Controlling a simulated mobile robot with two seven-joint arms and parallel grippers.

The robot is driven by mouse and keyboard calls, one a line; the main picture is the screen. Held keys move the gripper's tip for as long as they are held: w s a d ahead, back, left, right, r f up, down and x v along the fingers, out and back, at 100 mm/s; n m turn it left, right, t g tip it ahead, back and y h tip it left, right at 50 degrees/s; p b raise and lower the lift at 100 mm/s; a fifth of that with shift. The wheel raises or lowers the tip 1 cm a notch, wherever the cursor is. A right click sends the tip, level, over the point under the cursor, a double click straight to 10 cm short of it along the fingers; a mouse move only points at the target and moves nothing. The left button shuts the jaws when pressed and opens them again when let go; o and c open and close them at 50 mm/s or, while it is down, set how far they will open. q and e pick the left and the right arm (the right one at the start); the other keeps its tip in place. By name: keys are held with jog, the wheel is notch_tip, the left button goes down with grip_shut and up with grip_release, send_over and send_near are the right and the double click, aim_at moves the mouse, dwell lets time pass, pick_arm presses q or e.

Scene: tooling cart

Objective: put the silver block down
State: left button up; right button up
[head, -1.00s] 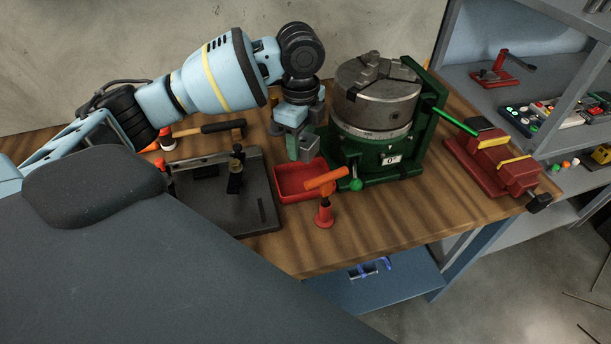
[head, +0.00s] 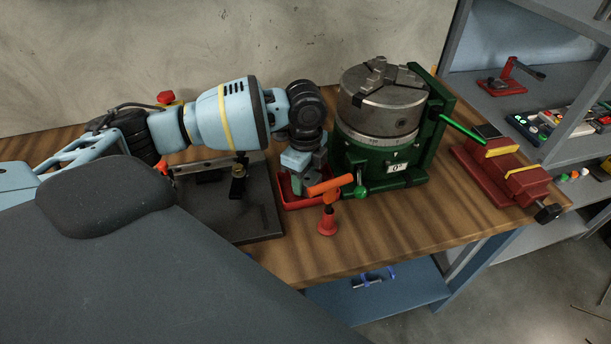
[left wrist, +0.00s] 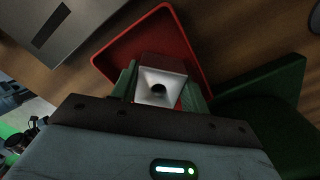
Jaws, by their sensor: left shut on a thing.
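The silver block (left wrist: 161,82) is held between the green-tipped fingers of my left gripper (left wrist: 161,98) in the left wrist view, with a dark round hole in its near face. The red tray (left wrist: 166,22) lies behind the block in that view. In the head view my left gripper (head: 303,180) points down into the red tray (head: 295,206), left of the green rotary table. The fingers and wrist hide most of the block there, and I cannot tell whether it touches the tray floor. My right gripper is not in view.
The green rotary table with a chuck (head: 382,100) stands close right of the tray. An orange-handled red tool (head: 328,222) stands in front of the tray. A dark plate (head: 252,225) lies to the left, a red vise (head: 503,175) far right. The front right bench is clear.

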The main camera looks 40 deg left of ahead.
aim_at(305, 179)
pick_arm(q)
jog(key=o, duration=1.1)
jog(key=shift+f, duration=0.1)
notch_tip(305, 179, up, 12)
jog(key=shift+r+p, duration=0.15)
jog(key=shift+p, duration=0.35)
